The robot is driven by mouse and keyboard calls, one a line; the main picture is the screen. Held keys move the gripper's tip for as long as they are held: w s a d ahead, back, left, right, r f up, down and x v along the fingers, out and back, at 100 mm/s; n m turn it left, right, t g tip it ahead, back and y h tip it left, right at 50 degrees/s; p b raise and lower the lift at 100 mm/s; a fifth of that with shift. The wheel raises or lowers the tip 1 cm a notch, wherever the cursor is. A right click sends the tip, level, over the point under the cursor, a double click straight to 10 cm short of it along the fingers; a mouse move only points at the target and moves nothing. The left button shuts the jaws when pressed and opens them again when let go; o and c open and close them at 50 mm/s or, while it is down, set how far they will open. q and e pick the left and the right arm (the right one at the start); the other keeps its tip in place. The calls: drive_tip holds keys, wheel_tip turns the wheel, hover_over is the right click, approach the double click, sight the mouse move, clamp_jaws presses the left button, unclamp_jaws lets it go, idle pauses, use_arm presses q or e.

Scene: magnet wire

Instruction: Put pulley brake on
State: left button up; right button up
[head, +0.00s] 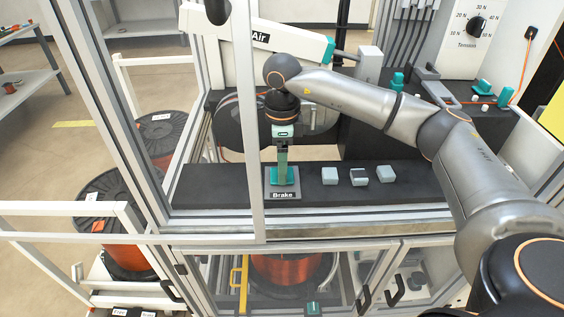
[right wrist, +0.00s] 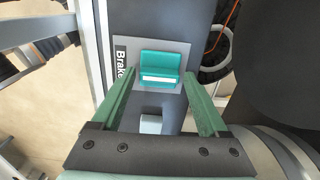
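The brake switch is a teal rocker (head: 292,178) on a grey plate (head: 283,194) labelled "Brake", on the dark ledge at the centre of the head view. In the right wrist view, the teal rocker (right wrist: 160,66) has a white stripe along its lower edge. My right gripper (head: 283,166) points down right over the rocker and partly hides it. In the right wrist view, my right gripper (right wrist: 161,76) has its two green fingers spread apart, with the rocker between and beyond their tips. Whether they touch it is unclear. My left gripper is not in view.
Several pale blocks, one of them here (head: 386,174), sit on the ledge (head: 220,187) right of the brake plate. A metal frame post (head: 246,120) stands just left of my right gripper. Wire spools (head: 115,205) stand at the left. A tension dial (head: 477,24) is at the upper right.

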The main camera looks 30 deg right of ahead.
drive_tip(key=shift+o, duration=1)
wheel_tip(320, 180, up, 12)
drive_tip(key=shift+r, duration=0.2)
